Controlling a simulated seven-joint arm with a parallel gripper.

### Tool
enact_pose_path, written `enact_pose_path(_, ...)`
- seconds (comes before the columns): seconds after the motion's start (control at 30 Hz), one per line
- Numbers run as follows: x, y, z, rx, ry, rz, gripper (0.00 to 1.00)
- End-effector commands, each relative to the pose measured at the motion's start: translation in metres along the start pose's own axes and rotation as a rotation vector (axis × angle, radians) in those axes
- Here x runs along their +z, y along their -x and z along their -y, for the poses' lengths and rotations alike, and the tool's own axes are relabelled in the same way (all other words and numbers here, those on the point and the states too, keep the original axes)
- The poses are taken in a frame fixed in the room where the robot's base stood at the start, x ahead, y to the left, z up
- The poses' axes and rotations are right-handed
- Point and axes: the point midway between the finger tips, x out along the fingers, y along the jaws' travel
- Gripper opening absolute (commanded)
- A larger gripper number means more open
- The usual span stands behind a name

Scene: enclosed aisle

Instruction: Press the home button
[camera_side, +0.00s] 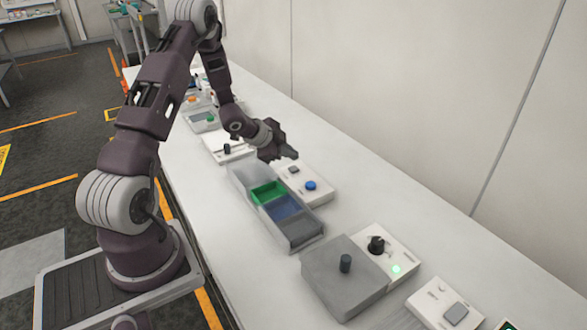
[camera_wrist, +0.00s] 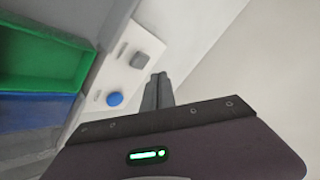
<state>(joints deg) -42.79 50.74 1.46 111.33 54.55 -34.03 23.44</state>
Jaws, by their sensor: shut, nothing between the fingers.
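In the wrist view the blue button (camera_wrist: 115,99) and the grey button (camera_wrist: 139,60) both show, with small labels too blurred to read, so I cannot tell which is home. My gripper (camera_side: 293,154) is shut and empty above the panel's far end, close to the grey button. In the wrist view its fingertips (camera_wrist: 158,78) appear just right of the panel, apart from both buttons.
A divided tray with a green compartment (camera_side: 268,192) and a blue compartment (camera_side: 285,207) stands beside the panel. Nearer are a grey box with a dark knob (camera_side: 345,263), a panel with a black dial (camera_side: 376,245) and a lit green lamp, and a switch panel (camera_side: 446,304). A wall (camera_side: 400,100) runs behind the bench.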

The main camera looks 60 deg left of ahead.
Motion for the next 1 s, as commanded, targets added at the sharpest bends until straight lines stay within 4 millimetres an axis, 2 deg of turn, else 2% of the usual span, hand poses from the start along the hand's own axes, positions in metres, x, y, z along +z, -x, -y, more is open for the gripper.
enact_pose_path(0.23, 0.0075, -0.0101, -0.0070, -0.002, -0.001, 0.000, 0.00)
enact_pose_path(1.0, 0.0077, -0.0104, -0.0072, -0.002, -0.001, 0.000, 0.00)
